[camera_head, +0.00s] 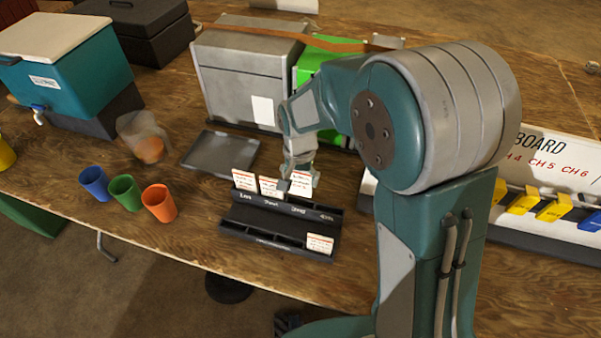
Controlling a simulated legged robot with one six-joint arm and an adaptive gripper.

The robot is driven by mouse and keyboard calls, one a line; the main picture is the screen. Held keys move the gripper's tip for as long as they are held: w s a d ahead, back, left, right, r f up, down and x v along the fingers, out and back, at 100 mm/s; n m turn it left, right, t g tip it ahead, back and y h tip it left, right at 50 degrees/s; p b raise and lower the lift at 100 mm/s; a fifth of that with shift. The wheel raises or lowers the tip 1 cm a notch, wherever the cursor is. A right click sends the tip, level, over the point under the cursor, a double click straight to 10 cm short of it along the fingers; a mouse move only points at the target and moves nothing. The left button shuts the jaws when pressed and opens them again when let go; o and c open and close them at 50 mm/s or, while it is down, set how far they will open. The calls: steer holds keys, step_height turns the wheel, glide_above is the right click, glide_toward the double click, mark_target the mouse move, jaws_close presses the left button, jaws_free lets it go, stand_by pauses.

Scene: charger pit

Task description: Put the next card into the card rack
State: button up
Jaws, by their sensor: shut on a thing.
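The black card rack (262,220) stands on the wooden table near the front edge, with a labelled back row and a lower front row. White cards with red print stand in its back row, one at the left (244,180) and one beside it (268,186). A third card (301,182) is upright at my gripper (301,178), which is shut on it at the back row. I cannot tell if this card is fully seated. Another card (319,244) stands in the front row at the right end. My arm hides the area right of the rack.
Blue (94,182), green (125,191) and orange (159,202) cups stand left of the rack. A grey tray (221,152) lies behind it, before a grey metal box (238,75). A white board with coloured tags (540,203) stands at the right.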

mark_target(300, 194)
steer(key=shift+a+f, duration=0.1)
steer(key=shift+f, duration=0.4)
steer(key=shift+d+f, duration=0.25)
steer(key=shift+f, duration=0.35)
steer(key=shift+a+f, duration=0.1)
steer(key=shift+f, duration=1.5)
steer(key=o, duration=0.7)
step_height(300, 194, up, 11)
steer(key=shift+r, duration=0.45)
